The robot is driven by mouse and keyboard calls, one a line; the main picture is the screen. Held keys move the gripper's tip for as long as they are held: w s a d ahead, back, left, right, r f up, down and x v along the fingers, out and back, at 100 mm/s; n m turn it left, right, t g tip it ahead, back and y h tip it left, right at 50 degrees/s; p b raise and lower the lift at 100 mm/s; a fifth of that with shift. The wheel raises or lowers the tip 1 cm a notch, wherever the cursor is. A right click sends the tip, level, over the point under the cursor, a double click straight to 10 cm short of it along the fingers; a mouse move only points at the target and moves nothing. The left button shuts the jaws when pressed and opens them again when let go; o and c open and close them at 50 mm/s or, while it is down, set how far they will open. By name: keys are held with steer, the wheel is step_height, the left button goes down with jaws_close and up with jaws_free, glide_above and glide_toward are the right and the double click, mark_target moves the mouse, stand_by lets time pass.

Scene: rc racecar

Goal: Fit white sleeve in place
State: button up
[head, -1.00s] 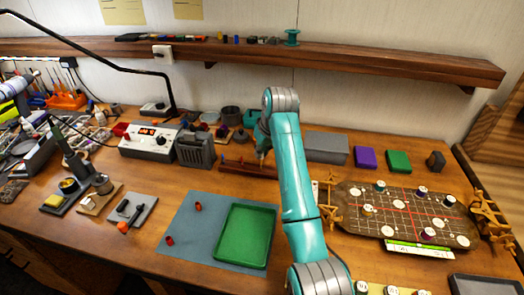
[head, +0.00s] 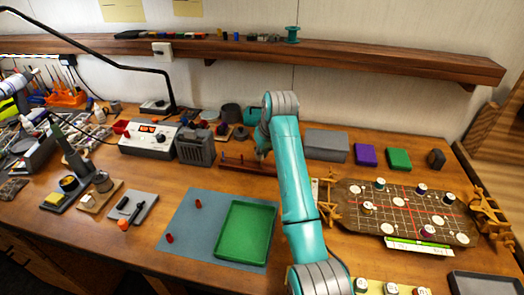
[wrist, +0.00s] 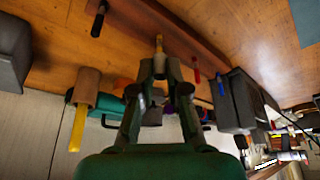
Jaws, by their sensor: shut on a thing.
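In the wrist view, my gripper (wrist: 160,72) is shut on a pale, narrow upright piece (wrist: 158,44), which looks like the white sleeve. It is at the edge of a long brown wooden rack (wrist: 185,30); I cannot tell whether the piece touches the rack or sits around a peg. A red peg (wrist: 196,70), a blue peg (wrist: 222,86) and a black peg (wrist: 99,20) stand near it. In the head view, the rack (head: 240,166) shows at mid-table, partly behind my arm. My gripper is mostly hidden there, and the held piece cannot be made out.
A grey box (head: 326,146) stands right of my arm, and a grey vented block (head: 194,149) stands left of the rack. A green tray (head: 245,232) lies on a blue-grey mat (head: 188,236) in front. A brown gridded board (head: 400,205) is at right.

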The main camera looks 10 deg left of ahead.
steer(key=shift+f, duration=1.45)
steer(key=o, duration=1.1)
steer(key=shift+r, duration=0.15)
steer(key=v, duration=0.8)
steer(key=shift+w+a+r, duration=0.15)
steer(key=shift+r, duration=0.35)
stand_by(0.7)
